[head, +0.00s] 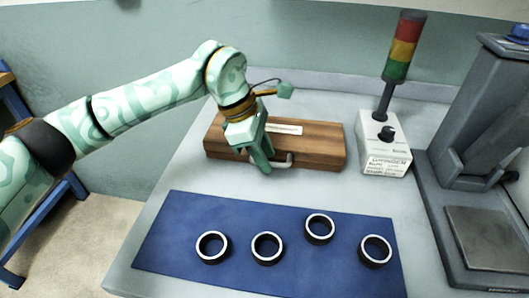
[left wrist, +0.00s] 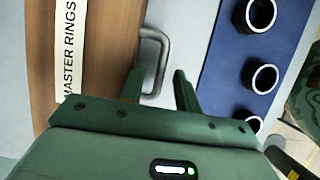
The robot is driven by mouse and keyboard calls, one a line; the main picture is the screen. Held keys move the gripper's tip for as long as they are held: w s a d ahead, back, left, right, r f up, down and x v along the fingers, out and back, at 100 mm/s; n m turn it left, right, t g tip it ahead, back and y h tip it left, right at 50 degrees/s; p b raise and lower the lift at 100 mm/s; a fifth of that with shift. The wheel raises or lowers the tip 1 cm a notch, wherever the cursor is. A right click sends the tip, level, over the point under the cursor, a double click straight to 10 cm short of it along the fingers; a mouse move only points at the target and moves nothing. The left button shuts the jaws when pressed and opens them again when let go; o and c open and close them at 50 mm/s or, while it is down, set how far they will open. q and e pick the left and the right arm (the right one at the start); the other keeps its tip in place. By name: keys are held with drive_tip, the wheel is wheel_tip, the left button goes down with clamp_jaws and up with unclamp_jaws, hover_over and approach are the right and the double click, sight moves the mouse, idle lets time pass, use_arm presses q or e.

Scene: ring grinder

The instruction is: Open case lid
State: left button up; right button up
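The wooden case (head: 318,147) lies shut at the back of the table. Its lid bears a white label, which reads "MASTER RINGS" in the left wrist view (left wrist: 71,45). A grey metal handle (head: 286,161) sits on the case's front side. My left gripper (head: 262,168) points down at the front of the case, beside the handle. In the left wrist view its two fingers (left wrist: 159,80) are apart, with the handle (left wrist: 163,62) between or just beyond their tips. Contact with the handle cannot be told. My right gripper is in neither view.
A blue mat (head: 180,230) with several dark rings (head: 267,247) lies in front of the case. A white box (head: 385,150) with a black knob and a signal tower (head: 403,47) stands right of the case. A grey machine (head: 487,120) fills the right side.

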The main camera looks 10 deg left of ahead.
use_arm(q)
clamp_jaws()
